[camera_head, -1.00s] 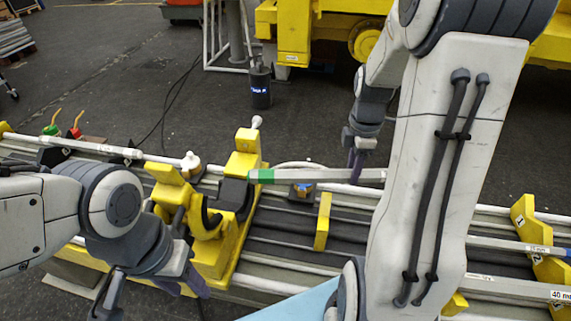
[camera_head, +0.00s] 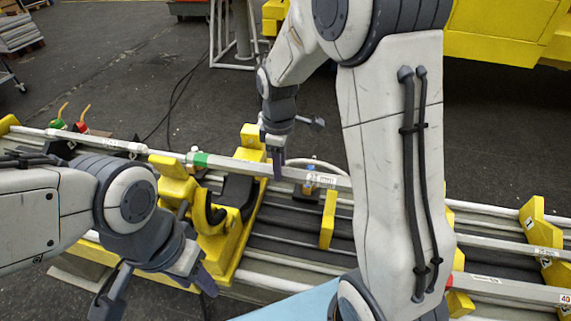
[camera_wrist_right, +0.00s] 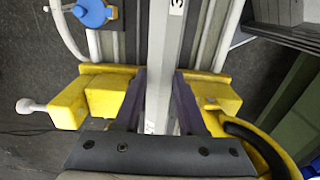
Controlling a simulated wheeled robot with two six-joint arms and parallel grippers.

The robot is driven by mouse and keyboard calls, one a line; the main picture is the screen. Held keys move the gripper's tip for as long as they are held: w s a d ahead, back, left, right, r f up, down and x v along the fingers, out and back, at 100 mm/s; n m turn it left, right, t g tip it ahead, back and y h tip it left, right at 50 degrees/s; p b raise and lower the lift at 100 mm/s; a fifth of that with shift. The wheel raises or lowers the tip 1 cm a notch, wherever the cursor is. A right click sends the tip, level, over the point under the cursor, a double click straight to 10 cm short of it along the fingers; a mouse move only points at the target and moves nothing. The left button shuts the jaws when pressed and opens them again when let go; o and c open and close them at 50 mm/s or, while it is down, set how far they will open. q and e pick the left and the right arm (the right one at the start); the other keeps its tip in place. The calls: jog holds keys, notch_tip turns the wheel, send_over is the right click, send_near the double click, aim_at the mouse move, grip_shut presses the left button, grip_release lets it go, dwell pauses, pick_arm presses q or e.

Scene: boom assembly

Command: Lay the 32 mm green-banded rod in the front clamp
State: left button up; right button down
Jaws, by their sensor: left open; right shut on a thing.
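The grey rod with the green band (camera_head: 200,160) is held level by my right gripper (camera_head: 275,165), which is shut on it. In the head view the rod crosses the yellow clamp (camera_head: 222,258), with the green band by the clamp's left side. In the right wrist view the rod (camera_wrist_right: 168,60) runs between my right fingers (camera_wrist_right: 160,105) and over the gap between the yellow clamp blocks (camera_wrist_right: 110,97). Whether it touches the clamp cannot be told. My left gripper (camera_head: 158,288) is open and empty, low in front of the clamp.
A yellow bracket (camera_head: 327,220) stands on the rails right of the clamp. A yellow rack (camera_head: 540,232) at the right holds other labelled rods (camera_head: 500,246). A blue-topped part (camera_head: 310,176) sits behind the held rod.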

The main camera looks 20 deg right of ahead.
notch_tip(320, 180, down, 8)
jog(key=b, duration=0.7)
jog(key=shift+f, duration=0.15)
jog(key=shift+w, duration=0.1)
dwell(0.9)
jog(key=shift+f, duration=0.1)
dwell(0.3)
jog(key=shift+f+b, duration=0.9)
jog(key=shift+f, duration=0.65)
jog(key=shift+c, duration=2)
grip_release()
